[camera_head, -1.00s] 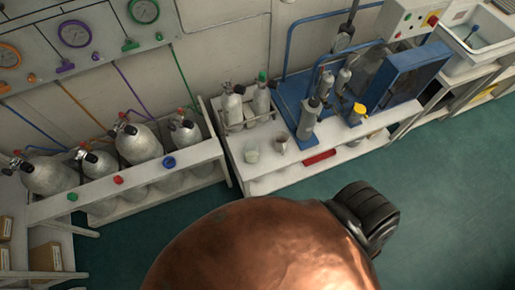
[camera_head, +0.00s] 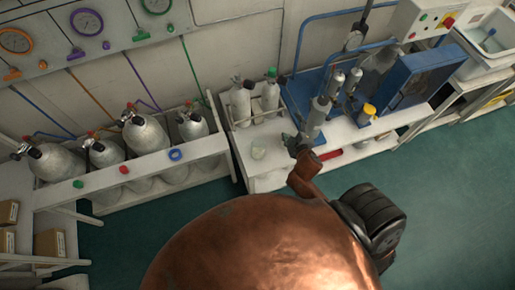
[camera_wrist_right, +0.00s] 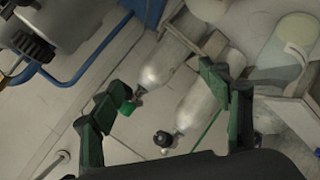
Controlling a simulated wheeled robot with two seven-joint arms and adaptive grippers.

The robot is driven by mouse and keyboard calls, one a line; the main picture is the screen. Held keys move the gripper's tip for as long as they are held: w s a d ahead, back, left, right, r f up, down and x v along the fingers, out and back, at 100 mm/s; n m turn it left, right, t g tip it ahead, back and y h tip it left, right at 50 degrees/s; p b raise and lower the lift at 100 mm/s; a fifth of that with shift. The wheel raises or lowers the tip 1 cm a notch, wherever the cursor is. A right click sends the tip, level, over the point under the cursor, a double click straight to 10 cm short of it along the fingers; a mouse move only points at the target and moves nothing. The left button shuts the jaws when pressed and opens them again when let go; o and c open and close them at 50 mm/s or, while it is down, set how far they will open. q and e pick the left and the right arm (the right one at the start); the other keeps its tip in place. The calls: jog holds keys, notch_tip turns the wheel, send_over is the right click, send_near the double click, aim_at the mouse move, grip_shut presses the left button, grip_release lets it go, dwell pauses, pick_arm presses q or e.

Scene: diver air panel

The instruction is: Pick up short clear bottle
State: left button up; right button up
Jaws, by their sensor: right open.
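A short clear bottle (camera_head: 258,149) stands near the front left of the white bench (camera_head: 268,182). My right gripper (camera_head: 296,139) is over the bench, just right of the bottle and apart from it. In the right wrist view my right gripper (camera_wrist_right: 165,115) has its two dark green fingers spread, with nothing held. In that view a pale see-through round shape (camera_wrist_right: 277,62), which looks like the bottle, lies at the right, outside the fingers. My left gripper is not in view.
Two small cylinders (camera_head: 241,103) stand in a rack behind the bottle. A red tray (camera_head: 330,155) lies at the bench front. Large cylinders (camera_head: 146,134) fill the left rack.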

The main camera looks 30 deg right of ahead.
jog(key=w+a+r+n+t+y, duration=0.7)
jog(key=w+a+r+n, duration=0.4)
jog(key=r+n, duration=0.35)
jog(key=a+f+n+g+y, duration=0.25)
jog(key=a+n+y, duration=0.35)
jog(key=a+n, duration=0.45)
jog(key=n+g+h, duration=0.3)
jog(key=n+g, duration=0.7)
send_over(258, 148)
jog(key=w+a, duration=0.3)
notch_tip(258, 148, down, 17)
jog(key=d+f, duration=0.1)
jog(key=d, duration=0.1)
jog(key=s+d+f+g+h, duration=0.1)
jog(key=d, duration=0.1)
jog(key=s+d+f+n+g+h, duration=0.1)
jog(key=d, duration=0.1)
jog(key=shift+s+d+f, duration=0.1)
jog(key=shift+s+f, duration=0.1)
jog(key=shift+f, duration=0.15)
jog(key=b+x, duration=0.1)
jog(key=x, duration=0.6)
jog(key=shift+f, duration=0.4)
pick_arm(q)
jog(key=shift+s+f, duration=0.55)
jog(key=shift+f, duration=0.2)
